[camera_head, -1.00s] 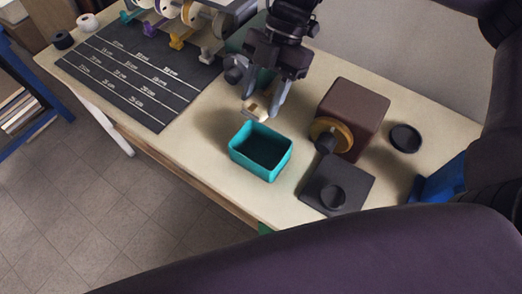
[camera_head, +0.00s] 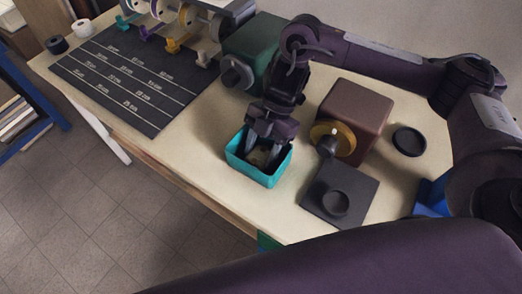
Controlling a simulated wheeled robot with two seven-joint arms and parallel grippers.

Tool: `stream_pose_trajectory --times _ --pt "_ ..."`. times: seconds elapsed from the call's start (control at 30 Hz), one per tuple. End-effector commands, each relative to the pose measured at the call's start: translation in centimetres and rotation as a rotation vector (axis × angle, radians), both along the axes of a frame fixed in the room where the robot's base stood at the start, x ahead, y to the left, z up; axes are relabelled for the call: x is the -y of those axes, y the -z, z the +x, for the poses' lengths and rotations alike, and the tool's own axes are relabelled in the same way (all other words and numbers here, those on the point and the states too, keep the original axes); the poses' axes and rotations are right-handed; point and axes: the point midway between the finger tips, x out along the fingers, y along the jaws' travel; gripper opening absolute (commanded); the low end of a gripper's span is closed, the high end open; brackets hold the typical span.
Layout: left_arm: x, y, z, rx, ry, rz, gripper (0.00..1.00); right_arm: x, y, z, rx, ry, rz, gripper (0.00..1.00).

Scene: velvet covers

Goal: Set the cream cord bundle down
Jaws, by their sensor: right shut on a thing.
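My right gripper (camera_head: 262,150) points down into the teal open box (camera_head: 258,177), with its fingertips below the rim. It is shut on the cream cord bundle (camera_head: 258,158), of which only a small part shows between the fingers inside the box. Whether the bundle touches the box floor is hidden. My left gripper is not in view.
A brown box with a yellow wheel (camera_head: 362,112) and a dark plate with a round knob (camera_head: 340,190) stand right of the teal box. A green machine (camera_head: 252,50) stands behind. A black ruled mat (camera_head: 130,80) lies left. A black disc (camera_head: 409,140) lies far right.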

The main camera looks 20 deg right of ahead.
Motion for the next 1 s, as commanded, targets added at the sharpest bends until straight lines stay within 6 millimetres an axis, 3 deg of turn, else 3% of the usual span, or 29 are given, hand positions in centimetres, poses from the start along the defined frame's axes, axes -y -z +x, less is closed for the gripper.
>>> stream_pose_trajectory --times 0.4,0.43,0.6,1.0 --pt "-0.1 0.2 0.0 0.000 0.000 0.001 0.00 0.0 0.8 0.0 0.001 0.000 -0.001 0.21" --pt "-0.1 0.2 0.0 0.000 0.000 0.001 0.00 0.0 0.8 0.0 0.001 0.000 -0.001 0.48" --pt "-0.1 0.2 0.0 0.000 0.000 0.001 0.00 0.0 0.7 0.0 0.001 0.000 0.000 0.69" --pt "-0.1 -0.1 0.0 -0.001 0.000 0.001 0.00 0.2 -0.2 0.3 0.004 0.001 -0.001 0.69"
